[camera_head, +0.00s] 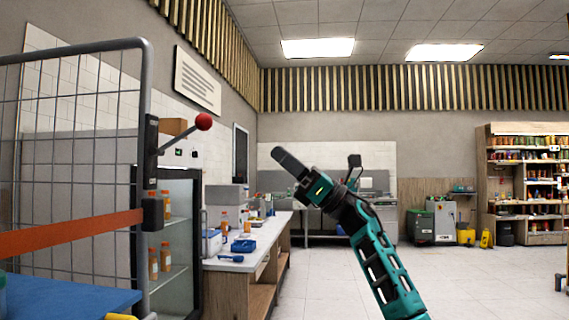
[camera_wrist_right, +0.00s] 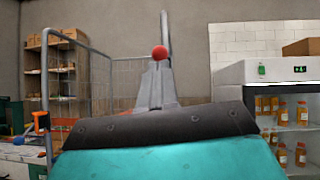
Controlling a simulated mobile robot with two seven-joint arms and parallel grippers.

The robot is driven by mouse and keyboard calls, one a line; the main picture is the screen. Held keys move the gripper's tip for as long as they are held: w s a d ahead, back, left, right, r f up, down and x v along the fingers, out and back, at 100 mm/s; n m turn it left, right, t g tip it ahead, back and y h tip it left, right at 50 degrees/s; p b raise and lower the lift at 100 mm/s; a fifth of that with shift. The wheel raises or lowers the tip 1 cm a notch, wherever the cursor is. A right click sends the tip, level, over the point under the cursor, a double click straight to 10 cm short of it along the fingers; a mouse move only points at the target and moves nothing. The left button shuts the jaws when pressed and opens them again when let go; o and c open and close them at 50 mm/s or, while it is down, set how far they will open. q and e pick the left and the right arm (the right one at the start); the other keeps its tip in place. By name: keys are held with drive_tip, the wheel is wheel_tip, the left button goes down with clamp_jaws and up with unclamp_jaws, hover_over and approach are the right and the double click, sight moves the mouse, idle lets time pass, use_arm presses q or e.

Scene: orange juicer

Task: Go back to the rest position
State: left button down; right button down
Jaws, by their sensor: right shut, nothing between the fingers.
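My right gripper (camera_head: 290,160) is raised in the middle of the head view, at the end of my teal and black right arm. Its fingers are together and hold nothing. They point up and to the left, clear of the counter and other objects. In the right wrist view the closed grey fingers (camera_wrist_right: 158,85) point upward, with a red ball-shaped knob (camera_wrist_right: 159,52) showing at their tip. The same red knob (camera_head: 203,121) on a lever shows left of the gripper in the head view, apart from it. My left gripper is not in view.
A wire cage (camera_head: 146,70) with an orange strap (camera_head: 70,234) fills the left side. Behind it stand a glass-door fridge (camera_head: 178,225) with orange bottles and a white counter (camera_head: 262,236) with bottles and blue trays. Shelves (camera_head: 530,140) stand far right. The tiled floor (camera_head: 480,285) at right is clear.

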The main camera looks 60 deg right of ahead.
drive_tip(key=shift+w, duration=0.1)
idle(0.5)
